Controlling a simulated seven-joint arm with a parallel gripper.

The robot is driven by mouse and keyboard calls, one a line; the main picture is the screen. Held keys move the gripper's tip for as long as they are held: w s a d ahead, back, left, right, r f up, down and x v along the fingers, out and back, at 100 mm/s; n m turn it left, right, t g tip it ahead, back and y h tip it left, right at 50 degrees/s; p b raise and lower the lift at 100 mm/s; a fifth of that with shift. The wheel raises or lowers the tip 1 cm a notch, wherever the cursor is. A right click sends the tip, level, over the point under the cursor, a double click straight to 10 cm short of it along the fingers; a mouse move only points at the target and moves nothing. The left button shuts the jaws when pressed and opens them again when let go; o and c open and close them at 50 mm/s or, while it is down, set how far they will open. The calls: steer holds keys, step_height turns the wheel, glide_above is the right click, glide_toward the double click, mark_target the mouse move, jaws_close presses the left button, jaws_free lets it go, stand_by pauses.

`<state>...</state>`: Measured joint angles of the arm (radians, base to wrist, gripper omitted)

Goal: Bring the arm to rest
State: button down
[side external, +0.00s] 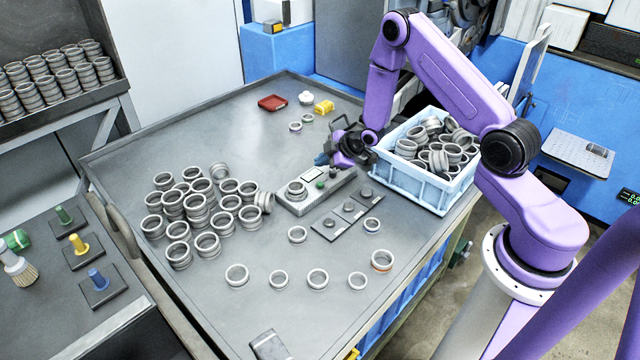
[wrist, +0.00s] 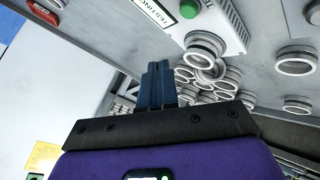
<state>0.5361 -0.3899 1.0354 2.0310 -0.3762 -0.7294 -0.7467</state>
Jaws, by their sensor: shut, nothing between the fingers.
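My purple arm reaches in from the right over the grey table (side external: 190,295). My gripper (side external: 320,159) is raised above the table, between the testing box and the blue crate. Its blue fingers also show in the wrist view (wrist: 158,68), together with nothing between them. The testing box (side external: 325,192) has a green button and a metal ring on it; in the wrist view it shows at the top, its green button (wrist: 189,9) in sight. The gap between fingers and table is hard to judge.
A light blue crate (side external: 408,182) full of rings stands right of my gripper. Many stacked rings (side external: 200,207) sit left on the table, with several single rings in front. A red tray (side external: 272,102) and yellow block (side external: 324,107) lie at the back. The back left surface is free.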

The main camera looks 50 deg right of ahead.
steer(key=s+a+r+g, duration=0.4)
steer(key=s+a+r, duration=0.95)
steer(key=a, duration=0.25)
steer(key=s+d+r+g, duration=0.1)
steer(key=s+r, duration=0.3)
steer(key=s, duration=0.9)
steer(key=s+d+r+n+g+h, duration=0.1)
steer(key=s+r+g, duration=0.2)
steer(key=s, duration=1)
step_height(320, 180, up, 2)
steer(key=shift+s+r+g+h, duration=0.2)
steer(key=shift+r+g+h, duration=0.1)
steer(key=shift+g, duration=0.1)
steer(key=shift+d, duration=0.1)
stand_by(1.0)
